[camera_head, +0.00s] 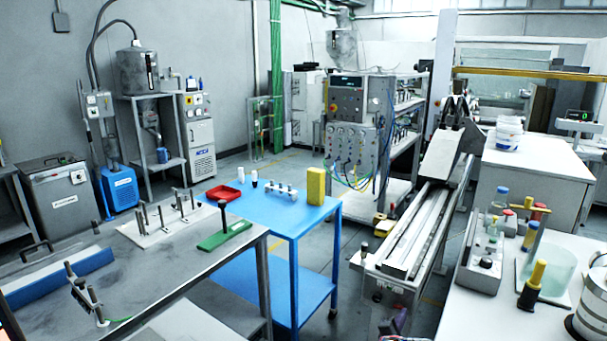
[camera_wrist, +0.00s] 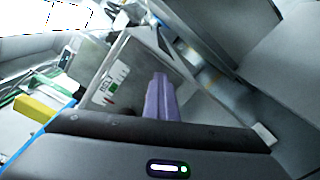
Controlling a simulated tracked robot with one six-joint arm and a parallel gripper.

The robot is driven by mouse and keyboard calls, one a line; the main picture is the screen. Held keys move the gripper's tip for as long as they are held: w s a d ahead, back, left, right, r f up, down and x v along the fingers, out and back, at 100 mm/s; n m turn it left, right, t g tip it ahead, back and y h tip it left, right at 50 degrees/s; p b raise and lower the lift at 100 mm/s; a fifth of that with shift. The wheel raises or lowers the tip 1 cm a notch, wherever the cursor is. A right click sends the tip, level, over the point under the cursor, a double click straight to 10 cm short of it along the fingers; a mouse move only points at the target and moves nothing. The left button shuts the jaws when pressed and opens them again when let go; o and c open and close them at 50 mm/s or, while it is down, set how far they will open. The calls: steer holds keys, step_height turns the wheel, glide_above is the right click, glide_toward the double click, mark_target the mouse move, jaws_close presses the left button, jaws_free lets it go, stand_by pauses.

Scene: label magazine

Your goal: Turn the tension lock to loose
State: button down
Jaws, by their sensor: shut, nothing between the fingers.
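In the wrist view my gripper (camera_wrist: 160,80) shows as purple fingers shut together, with nothing between them. They point at a pale panel (camera_wrist: 135,60) that carries a small label (camera_wrist: 116,84) with dark lettering and green and red marks. The fingers appear apart from the label, but the gap is hard to judge. In the head view a long machine with metal rails (camera_head: 425,225) stands right of centre, with a black knob (camera_head: 364,247) at its near left corner. I cannot tell which part is the tension lock or how it is set.
A blue table (camera_head: 290,212) holds a yellow block (camera_head: 316,185) and a red tray (camera_head: 223,193), left of the machine. A grey bench (camera_head: 165,265) with a green plate (camera_head: 224,235) is farther left. A white table (camera_head: 480,315) with bottles stands close on the right.

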steer(key=s+a+r, duration=0.2)
steer(key=s+a, duration=0.1)
steer(key=shift+s+a, duration=0.2)
steer(key=shift+s, duration=0.1)
stand_by(0.3)
